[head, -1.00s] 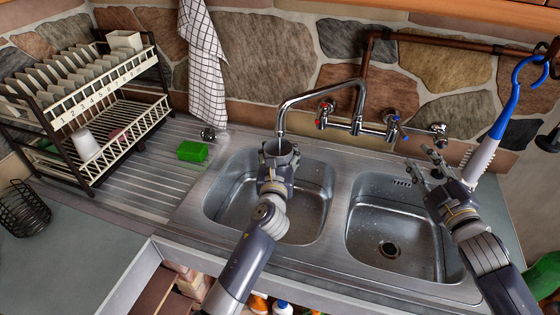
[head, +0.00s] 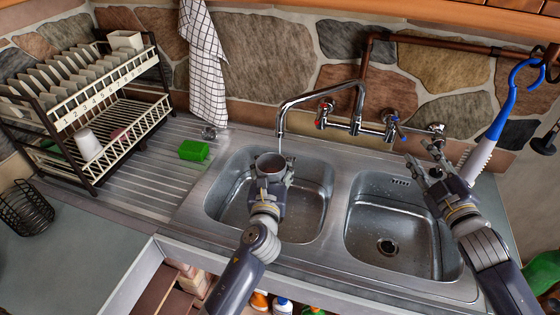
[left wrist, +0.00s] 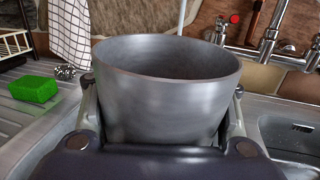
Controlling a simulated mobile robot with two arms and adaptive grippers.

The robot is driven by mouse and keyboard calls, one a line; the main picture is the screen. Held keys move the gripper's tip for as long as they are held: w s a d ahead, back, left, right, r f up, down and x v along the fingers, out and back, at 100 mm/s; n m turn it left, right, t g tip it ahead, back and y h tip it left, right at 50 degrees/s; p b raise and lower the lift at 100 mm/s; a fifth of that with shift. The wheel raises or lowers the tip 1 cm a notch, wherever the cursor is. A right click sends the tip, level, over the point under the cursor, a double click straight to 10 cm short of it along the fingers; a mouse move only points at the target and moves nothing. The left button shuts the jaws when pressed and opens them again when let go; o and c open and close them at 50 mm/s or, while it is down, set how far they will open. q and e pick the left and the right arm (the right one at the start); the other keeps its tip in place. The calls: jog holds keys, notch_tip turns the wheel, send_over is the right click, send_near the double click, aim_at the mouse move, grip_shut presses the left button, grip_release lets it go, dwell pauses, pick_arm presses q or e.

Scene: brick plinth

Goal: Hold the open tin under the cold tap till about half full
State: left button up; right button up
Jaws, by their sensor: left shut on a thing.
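The open grey metal tin (head: 271,166) is upright over the left sink basin, in front of the tap spout (head: 281,118). My left gripper (head: 270,182) is shut around its sides; the left wrist view shows the tin (left wrist: 165,95) between the fingers. A thin water stream (head: 281,145) runs from the spout. In the left wrist view the stream (left wrist: 182,16) seems to pass behind the tin's far rim. The water level inside is hidden. The blue-marked cold tap handle (head: 397,127) is right of the red-marked one (head: 326,106). My right gripper (head: 424,160) is open and empty, below the cold handle.
The right basin (head: 380,225) is empty. A green sponge (head: 194,151) lies on the drainer, left of the left basin. A plate rack (head: 100,115) stands further left. A blue and white brush (head: 490,135) hangs at the right, near my right gripper.

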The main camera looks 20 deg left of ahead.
pick_arm(q)
jog(key=shift+s+a+r+p, duration=0.1)
jog(key=shift+s+p, duration=0.2)
jog(key=shift+s, duration=2.3)
